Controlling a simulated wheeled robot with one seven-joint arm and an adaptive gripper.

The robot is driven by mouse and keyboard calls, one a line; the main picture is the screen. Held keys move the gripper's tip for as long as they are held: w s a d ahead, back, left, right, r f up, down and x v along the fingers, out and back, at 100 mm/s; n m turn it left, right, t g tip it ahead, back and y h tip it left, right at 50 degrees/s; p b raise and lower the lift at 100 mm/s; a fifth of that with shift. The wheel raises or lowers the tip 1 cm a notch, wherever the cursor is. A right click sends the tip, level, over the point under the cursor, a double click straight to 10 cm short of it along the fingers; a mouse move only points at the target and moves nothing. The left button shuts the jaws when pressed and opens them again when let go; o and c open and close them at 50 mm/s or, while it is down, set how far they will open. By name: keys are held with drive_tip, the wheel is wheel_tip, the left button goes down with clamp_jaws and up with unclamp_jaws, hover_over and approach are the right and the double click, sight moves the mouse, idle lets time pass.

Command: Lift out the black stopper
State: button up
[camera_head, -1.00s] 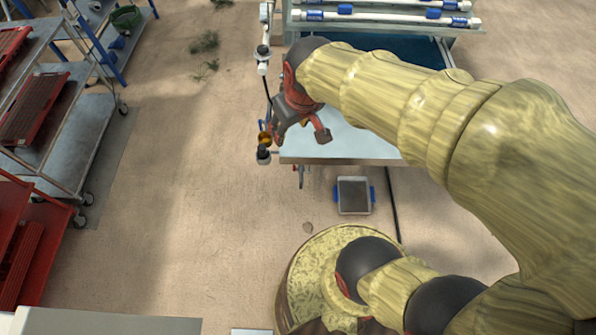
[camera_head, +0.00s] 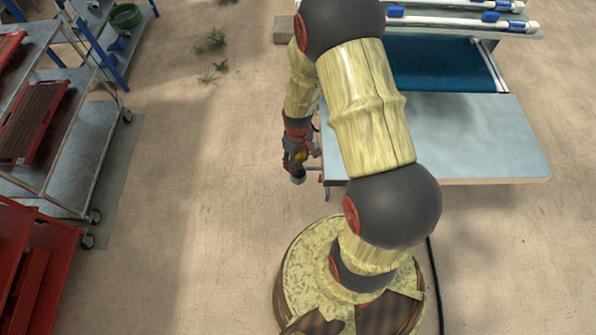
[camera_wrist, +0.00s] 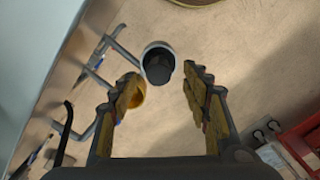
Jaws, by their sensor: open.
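The black stopper (camera_wrist: 159,70) shows in the wrist view, seated in the mouth of a pale round holder (camera_wrist: 157,47). It lies between and beyond the fingertips of my gripper (camera_wrist: 162,80). The fingers are spread, with a gap on both sides of the stopper, and nothing is held. A yellow cup (camera_wrist: 133,89) is close by the left finger, partly covered by it. In the head view my gripper (camera_head: 297,162) hangs at the left edge of the metal table; the stopper cannot be made out there.
The metal table (camera_head: 470,135) with a blue belt (camera_head: 440,66) lies right of my gripper. Metal bars (camera_wrist: 98,78) stick out near the left finger. Shelf trolleys with red trays (camera_head: 35,120) stand at the far left. The floor between is clear.

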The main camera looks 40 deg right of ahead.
sight(298, 166)
wheel_tip(298, 166, down, 5)
drive_tip(key=shift+f+b, duration=0.2)
drive_tip(key=shift+b, duration=0.95)
drive_tip(key=shift+r, duration=0.1)
drive_tip(key=c, duration=0.3)
drive_tip(key=c, duration=0.9)
